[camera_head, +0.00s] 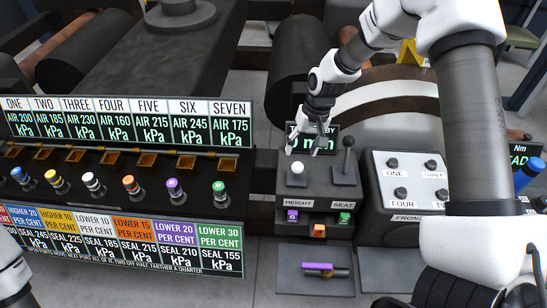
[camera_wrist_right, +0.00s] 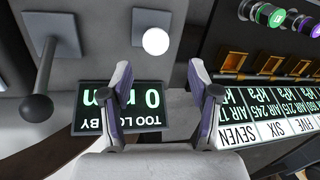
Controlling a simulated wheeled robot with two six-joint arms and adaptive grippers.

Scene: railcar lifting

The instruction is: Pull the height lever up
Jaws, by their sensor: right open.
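The height lever (camera_head: 298,168) has a white ball knob and stands on the console above the HEIGHT label. My right gripper (camera_head: 302,152) is open just above and behind this knob in the head view. In the right wrist view the white knob (camera_wrist_right: 155,41) lies just beyond the gap between the open fingertips (camera_wrist_right: 158,68), with nothing held. The display (camera_wrist_right: 124,108) behind the fingers shows upside down, with "TOO LO", "BY" and a 0 readable. Only part of my left arm shows at the left edge; its gripper is out of view.
The SEAT lever (camera_head: 348,142) with a black knob stands close to the right. A panel of numbered knobs (camera_head: 412,208) is further right. At left is a rack with several coloured knobs (camera_head: 133,184) and pressure displays. A purple-handled item (camera_head: 320,268) lies on the plate below.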

